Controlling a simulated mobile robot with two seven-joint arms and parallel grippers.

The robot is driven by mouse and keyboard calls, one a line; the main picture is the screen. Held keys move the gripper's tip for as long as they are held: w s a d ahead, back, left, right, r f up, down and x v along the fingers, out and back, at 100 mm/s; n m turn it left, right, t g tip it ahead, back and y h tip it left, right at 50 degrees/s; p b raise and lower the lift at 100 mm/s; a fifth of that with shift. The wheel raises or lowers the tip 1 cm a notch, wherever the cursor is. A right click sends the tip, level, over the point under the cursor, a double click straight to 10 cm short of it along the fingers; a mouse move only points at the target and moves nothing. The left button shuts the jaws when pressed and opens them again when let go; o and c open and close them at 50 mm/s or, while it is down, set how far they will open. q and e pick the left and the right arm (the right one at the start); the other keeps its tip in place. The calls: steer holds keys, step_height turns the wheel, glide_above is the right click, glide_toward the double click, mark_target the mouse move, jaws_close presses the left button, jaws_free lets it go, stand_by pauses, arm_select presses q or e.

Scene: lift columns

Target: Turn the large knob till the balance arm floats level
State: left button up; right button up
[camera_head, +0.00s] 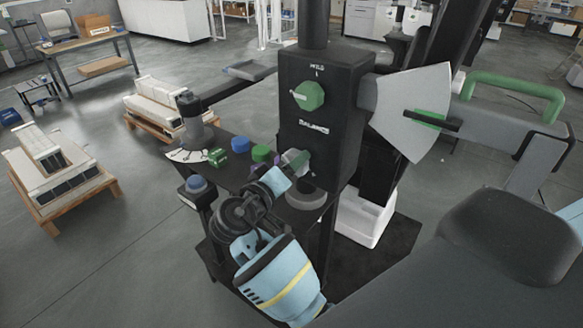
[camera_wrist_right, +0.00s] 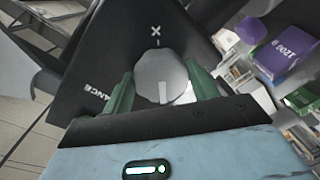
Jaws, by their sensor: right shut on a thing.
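The large grey knob (camera_wrist_right: 163,80) sits on the dark face of the column box (camera_head: 313,145), below the "BALANCE" lettering. My right gripper (camera_wrist_right: 161,92) has a green finger on each side of the knob and is shut on it. In the head view my right gripper (camera_head: 284,170) partly covers the knob. The balance arm (camera_head: 500,115) extends right from the box, with a green handle (camera_head: 515,88). It looks tilted down to the right. A dark pointer (camera_head: 445,124) crosses the pale sector plate (camera_head: 408,105) near its green mark (camera_head: 426,117). My left gripper is not in view.
A green knob (camera_head: 308,96) marked "HOLD" sits higher on the box. A dark shelf (camera_head: 217,146) to its left carries small coloured boxes, including a green one (camera_head: 217,157). Loaded pallets (camera_head: 70,202) stand at the left. Open floor (camera_head: 130,255) lies between them and the stand.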

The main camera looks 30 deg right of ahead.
stand_by(0.4)
steer(key=o, duration=1)
